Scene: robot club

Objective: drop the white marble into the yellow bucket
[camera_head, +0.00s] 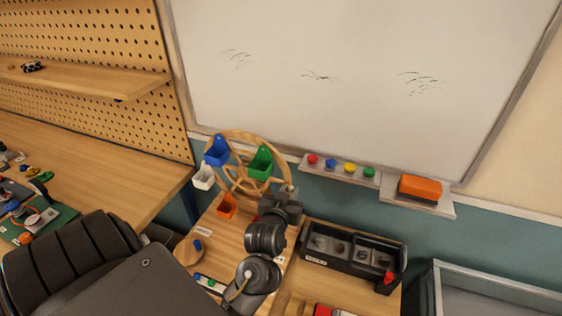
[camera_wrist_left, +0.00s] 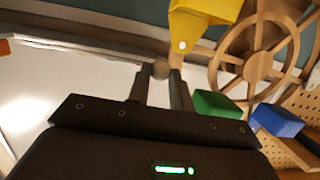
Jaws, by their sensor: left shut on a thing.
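A wooden wheel (camera_head: 243,153) carries blue (camera_head: 217,151), green (camera_head: 260,163), white (camera_head: 203,177) and orange (camera_head: 227,206) buckets. The yellow bucket (camera_wrist_left: 203,22) shows at the top of the left wrist view, with a pale round spot on its face; in the head view my arm seems to hide it. My left gripper (camera_head: 290,190) is at the wheel's lower right. In the wrist view its fingertips (camera_wrist_left: 161,76) are shut on a small round ball (camera_wrist_left: 160,69), the marble, which looks greyish in the shade. The ball is beside the yellow bucket, apart from it in the picture. My right gripper is out of view.
A black divided tray (camera_head: 350,252) stands right of my arm on the wooden table. A whiteboard ledge (camera_head: 340,170) with coloured magnets and an orange eraser (camera_head: 420,187) is behind. A round wooden piece (camera_head: 188,250) lies at the left. A grey bin (camera_head: 490,290) is at far right.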

